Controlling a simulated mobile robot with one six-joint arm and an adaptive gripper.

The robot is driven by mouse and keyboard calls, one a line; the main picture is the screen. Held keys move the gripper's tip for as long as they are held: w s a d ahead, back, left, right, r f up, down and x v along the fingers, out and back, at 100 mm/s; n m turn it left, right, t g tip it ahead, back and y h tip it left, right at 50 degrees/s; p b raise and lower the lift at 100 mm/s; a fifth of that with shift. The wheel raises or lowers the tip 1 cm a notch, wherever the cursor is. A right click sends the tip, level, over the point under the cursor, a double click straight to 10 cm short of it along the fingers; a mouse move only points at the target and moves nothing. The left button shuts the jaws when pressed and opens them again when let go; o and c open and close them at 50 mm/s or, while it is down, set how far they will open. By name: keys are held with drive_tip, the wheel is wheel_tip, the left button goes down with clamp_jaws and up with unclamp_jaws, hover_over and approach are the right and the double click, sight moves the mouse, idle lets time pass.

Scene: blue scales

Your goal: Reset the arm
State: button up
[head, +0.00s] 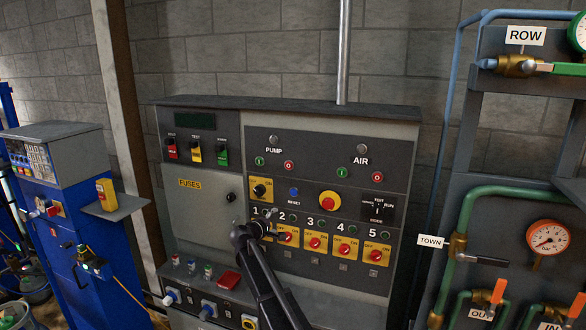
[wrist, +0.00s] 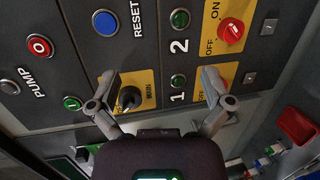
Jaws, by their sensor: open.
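My arm reaches up from the bottom of the head view to the grey control panel (head: 398,150). My gripper (head: 275,225) is in front of the row of numbered switches, by numbers 1 and 2. In the wrist view my gripper (wrist: 160,78) has its two fingers spread wide with nothing between them. The left fingertip overlaps the yellow plate of a black rotary switch (wrist: 130,98). Whether the fingers touch the panel I cannot tell.
A blue reset button (head: 294,191) and a large red knob (head: 329,200) sit above the switches. A blue cabinet (head: 80,240) stands at left. A pipe rack with a gauge (head: 548,237) stands at right. A red box (head: 229,281) lies below the panel.

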drive_tip(key=s+d+f+m+g+y+b, duration=0.1)
drive_tip(key=s+d+f+m+g, duration=0.4)
drive_tip(key=s+d, duration=0.45)
drive_tip(key=s+d+f+m+g+b, duration=0.1)
drive_tip(key=s+d+f+m+g, duration=0.15)
drive_tip(key=s+d+f, duration=0.65)
drive_tip(key=s+d+f+m+g+y, duration=0.1)
drive_tip(key=s+d+g+y, duration=0.1)
drive_tip(key=s, duration=0.5)
drive_tip(key=s+d+f+m+g+y+b, duration=0.1)
drive_tip(key=s+d+f+m+g+y, duration=0.1)
drive_tip(key=s, duration=0.6)
drive_tip(key=s+d+f+m+g+y, duration=0.2)
drive_tip(key=s, duration=0.6)
drive_tip(key=shift+d+y+b, duration=0.25)
drive_tip(key=shift+y+b, duration=0.15)
